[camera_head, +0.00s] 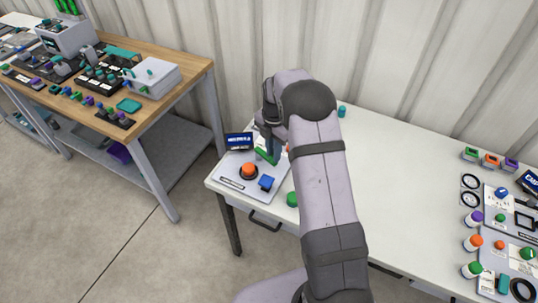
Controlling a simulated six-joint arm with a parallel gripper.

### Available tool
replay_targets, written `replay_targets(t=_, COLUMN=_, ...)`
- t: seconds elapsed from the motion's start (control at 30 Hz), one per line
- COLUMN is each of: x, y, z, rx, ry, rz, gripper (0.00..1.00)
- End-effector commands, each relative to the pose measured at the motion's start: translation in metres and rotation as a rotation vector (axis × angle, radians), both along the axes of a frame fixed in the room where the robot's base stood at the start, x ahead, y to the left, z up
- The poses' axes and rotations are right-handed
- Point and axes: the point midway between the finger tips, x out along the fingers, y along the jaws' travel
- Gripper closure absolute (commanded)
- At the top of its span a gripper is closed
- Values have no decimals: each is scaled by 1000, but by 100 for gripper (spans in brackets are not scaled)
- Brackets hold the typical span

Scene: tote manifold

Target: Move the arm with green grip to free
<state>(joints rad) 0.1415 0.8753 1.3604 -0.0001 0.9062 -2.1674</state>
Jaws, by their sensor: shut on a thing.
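A small light panel (229,182) stands on the near left corner of the white table. The arm with green grip (265,157) shows as a green bar at the panel's right, upper side, tilted down to the right. My gripper (270,148) reaches down over it and is shut on the green grip. My own arm hides the far side of the grip and part of the panel. The panel's lettering is too small to read, so I cannot tell which mark says free.
On the panel are an orange button (248,170), a blue block-like knob (266,182) and a dark screen (238,141). A green round piece (292,199) lies beside it. Several panels and coloured knobs fill the table's right end. A wooden bench (150,112) stands at left.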

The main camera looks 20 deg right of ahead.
Motion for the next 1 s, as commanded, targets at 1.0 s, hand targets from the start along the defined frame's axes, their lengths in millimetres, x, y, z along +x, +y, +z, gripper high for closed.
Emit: replay_targets(t=1.0, x=7, y=-11, z=1, rx=-2, ry=-2, rz=175, gripper=64)
